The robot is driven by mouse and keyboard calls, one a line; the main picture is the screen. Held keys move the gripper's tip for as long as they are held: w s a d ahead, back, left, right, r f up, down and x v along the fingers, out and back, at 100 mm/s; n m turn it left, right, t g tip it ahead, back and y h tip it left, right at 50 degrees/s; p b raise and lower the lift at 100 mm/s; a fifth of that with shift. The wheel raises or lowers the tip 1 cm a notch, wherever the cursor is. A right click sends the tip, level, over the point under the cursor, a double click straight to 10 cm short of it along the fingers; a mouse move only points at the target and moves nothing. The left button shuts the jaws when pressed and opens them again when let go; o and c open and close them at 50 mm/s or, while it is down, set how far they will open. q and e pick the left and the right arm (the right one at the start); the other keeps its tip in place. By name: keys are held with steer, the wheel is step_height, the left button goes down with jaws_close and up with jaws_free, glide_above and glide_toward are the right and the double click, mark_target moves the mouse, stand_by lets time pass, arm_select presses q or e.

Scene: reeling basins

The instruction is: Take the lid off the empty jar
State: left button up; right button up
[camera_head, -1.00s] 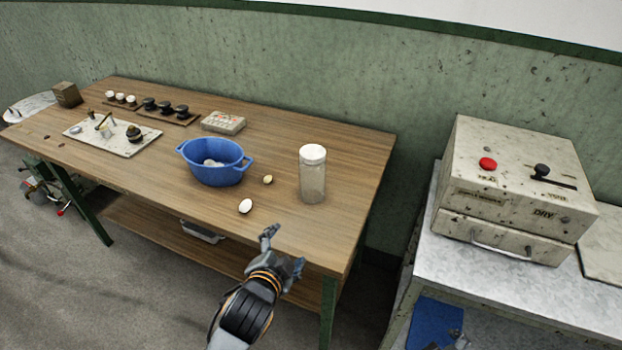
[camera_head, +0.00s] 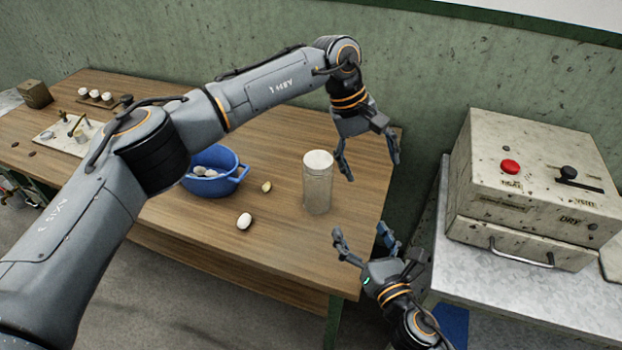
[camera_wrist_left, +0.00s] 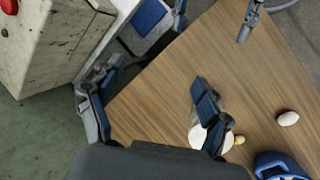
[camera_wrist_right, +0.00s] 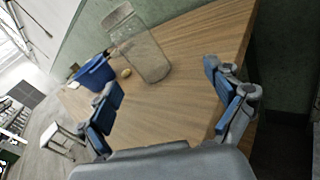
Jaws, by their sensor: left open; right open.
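The empty jar (camera_head: 317,190) is clear glass and stands upright near the right end of the wooden table, with its pale lid (camera_head: 318,160) on top. My left gripper (camera_head: 370,172) is open and empty, above and to the right of the jar. In the left wrist view the lid (camera_wrist_left: 200,137) is partly behind one finger. My right gripper (camera_head: 362,236) is open and empty, lower right of the jar by the table's front corner. In the right wrist view the jar (camera_wrist_right: 148,57) and lid (camera_wrist_right: 117,16) appear ahead, beyond the fingers.
A blue basin (camera_head: 238,178) with pale cocoons stands left of the jar. One white cocoon (camera_head: 244,221) and one yellowish cocoon (camera_head: 266,187) lie between them. A worn metal box (camera_head: 490,190) with a red button stands on a separate bench at right.

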mark_target(318, 186)
arm_select(q)
steer(key=w+a+r+y, duration=0.1)
steer(key=a, duration=0.2)
steer(key=w+a+r+y, duration=0.1)
steer(key=w+a+r, duration=0.1)
steer(key=a, duration=0.1)
steer(key=w+a+r+m+t+y, duration=0.1)
steer(key=w+a+y, duration=0.1)
steer(key=a, duration=0.1)
steer(key=shift+a+r, duration=0.35)
arm_select(e)
steer(key=a+n, duration=0.1)
steer(key=a+n+y, duration=0.2)
steer(key=n, duration=0.1)
steer(key=shift+w+g, duration=0.3)
steer(key=shift+w, duration=0.05)
arm_select(q)
steer(key=shift+a+r, duration=0.3)
arm_select(e)
steer(key=shift+a, duration=0.15)
steer(key=shift+w+a+r, duration=0.1)
steer(key=shift+w, duration=0.2)
steer(key=x, duration=1.3)
steer(key=shift+c, duration=0.5)
